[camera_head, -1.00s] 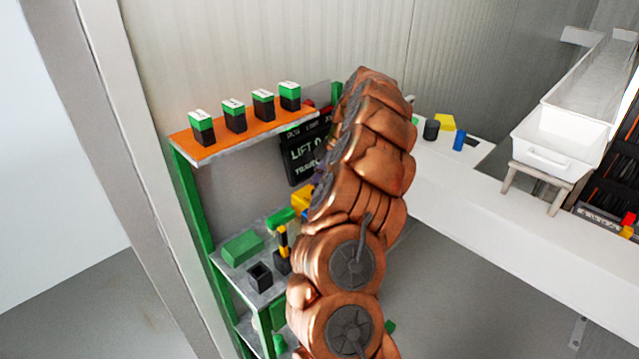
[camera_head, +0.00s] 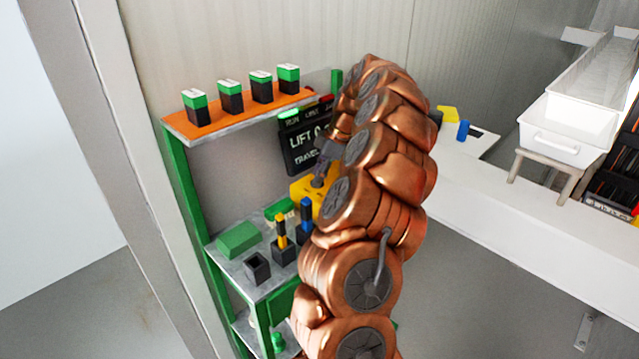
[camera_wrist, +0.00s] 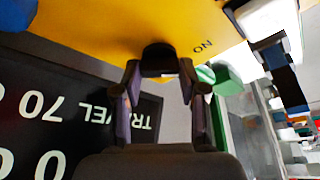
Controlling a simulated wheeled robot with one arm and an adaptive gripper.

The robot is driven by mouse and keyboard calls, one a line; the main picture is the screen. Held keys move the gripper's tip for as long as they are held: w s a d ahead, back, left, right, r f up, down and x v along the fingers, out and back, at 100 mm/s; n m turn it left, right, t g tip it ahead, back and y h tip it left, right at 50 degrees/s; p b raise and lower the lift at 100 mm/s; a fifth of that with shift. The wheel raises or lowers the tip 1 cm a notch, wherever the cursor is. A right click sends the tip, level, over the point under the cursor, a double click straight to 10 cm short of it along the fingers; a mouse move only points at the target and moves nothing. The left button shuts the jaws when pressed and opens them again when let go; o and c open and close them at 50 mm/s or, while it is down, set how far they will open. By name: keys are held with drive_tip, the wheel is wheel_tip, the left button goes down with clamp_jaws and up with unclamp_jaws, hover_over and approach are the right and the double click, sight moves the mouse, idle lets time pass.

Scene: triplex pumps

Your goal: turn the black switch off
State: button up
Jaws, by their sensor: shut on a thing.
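The black switch (camera_wrist: 158,56) shows in the wrist view as a dark knob on a yellow box, with the letters "ON" printed beside it to the right. My gripper (camera_wrist: 158,75) has its two fingertips on either side of the knob and is shut on it. In the head view the yellow box (camera_head: 300,190) stands on the green rack, partly hidden by my copper-coloured arm. My gripper (camera_head: 325,165) reaches it from above and behind. The knob itself is hidden there, and I cannot tell its exact angle.
A black display panel (camera_head: 304,143) reading "LIFT" and "TRAVEL" sits just behind the yellow box. Black-and-green blocks stand on the orange shelf (camera_head: 240,120) above. A green block (camera_head: 239,238), a black open box (camera_head: 257,267) and upright levers (camera_head: 282,232) crowd the lower shelf.

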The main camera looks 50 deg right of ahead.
drive_tip(key=m+b, duration=0.2)
drive_tip(key=m+t+h+b, duration=0.1)
drive_tip(key=b, duration=0.1)
drive_tip(key=shift+s+a+f+m+b, duration=0.1)
drive_tip(key=shift+f+m+b, duration=0.2)
drive_tip(key=shift+f+m, duration=0.1)
drive_tip(key=m+b, duration=0.1)
drive_tip(key=m+h+b, duration=0.1)
drive_tip(key=m+b, duration=0.1)
drive_tip(key=shift+a+r+m+h+b, duration=0.1)
drive_tip(key=shift+r+m+h+b, duration=0.1)
drive_tip(key=shift+m+h+b, duration=0.1)
drive_tip(key=shift+r+m+b, duration=0.15)
drive_tip(key=shift+m+b, duration=0.25)
drive_tip(key=shift+m, duration=0.2)
drive_tip(key=shift+r+h, duration=0.1)
drive_tip(key=shift+h, duration=0.2)
drive_tip(key=o, duration=0.9)
drive_tip(key=shift+c, duration=0.2)
drive_tip(key=v, duration=1.2)
drive_tip(key=shift+s, duration=0.1)
